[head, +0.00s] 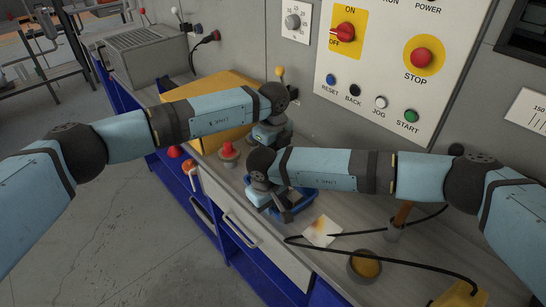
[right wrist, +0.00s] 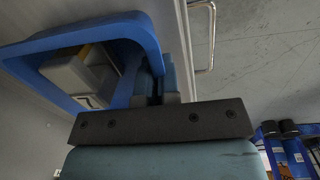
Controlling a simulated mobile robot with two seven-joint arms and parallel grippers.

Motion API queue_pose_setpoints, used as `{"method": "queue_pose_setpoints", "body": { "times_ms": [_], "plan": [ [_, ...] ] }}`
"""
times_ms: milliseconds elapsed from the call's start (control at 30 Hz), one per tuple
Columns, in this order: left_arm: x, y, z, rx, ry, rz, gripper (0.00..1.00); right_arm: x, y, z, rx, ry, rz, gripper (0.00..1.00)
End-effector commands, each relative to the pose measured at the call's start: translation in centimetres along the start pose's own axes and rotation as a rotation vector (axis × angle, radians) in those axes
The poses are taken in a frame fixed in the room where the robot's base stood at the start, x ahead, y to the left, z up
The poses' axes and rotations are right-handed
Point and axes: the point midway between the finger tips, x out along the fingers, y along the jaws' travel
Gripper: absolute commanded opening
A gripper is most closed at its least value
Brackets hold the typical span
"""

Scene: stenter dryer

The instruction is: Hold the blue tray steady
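The blue tray (head: 309,203) sits on the grey counter near its front edge, partly hidden by my right arm. In the right wrist view the tray (right wrist: 60,42) fills the upper left, and a grey and yellowish object (right wrist: 85,72) shows within its rim. My right gripper (right wrist: 160,84) has its fingers on either side of the tray's wall and looks shut on it. In the head view my right gripper (head: 272,203) is at the tray's left side. My left gripper (head: 270,137) is farther back, beyond the tray; its fingertips cannot be made out.
A yellow box (head: 205,88) stands behind my left arm. A red-topped part (head: 228,150) is left of the tray. A paper with an orange stain (head: 321,231), a black cable and a round yellow container (head: 365,265) lie to the right. A control panel (head: 385,65) is behind.

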Motion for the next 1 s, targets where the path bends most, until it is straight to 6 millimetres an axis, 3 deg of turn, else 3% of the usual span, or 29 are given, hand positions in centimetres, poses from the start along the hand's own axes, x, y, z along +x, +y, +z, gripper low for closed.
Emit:
{"method": "queue_pose_setpoints", "body": {
  "times_ms": [100, 233, 267, 633, 1000],
  "plan": [
    [-0.1, 0.0, 0.0, 0.0, 0.0, -0.001, 0.09, 0.0, 0.0, 0.0, 0.0, 0.0, 0.0, 0.0],
    [0.0, 0.0, 0.0, 0.0, 0.0, -0.001, 0.09, 0.0, 0.0, 0.0, 0.0, 0.0, 0.0, 0.3],
    [0.0, 0.0, 0.0, 0.0, 0.0, -0.001, 0.09, 0.0, 0.0, 0.0, 0.0, 0.0, 0.0, 0.33],
    [0.0, 0.0, 0.0, 0.001, 0.0, -0.001, 0.09, -0.9, 0.0, -0.1, 0.0, 0.001, 0.0, 0.33],
    [0.0, 0.0, 0.0, 0.001, 0.0, -0.001, 0.09, -8.2, 0.1, -0.1, -0.001, 0.003, 0.001, 0.33]
  ]
}}
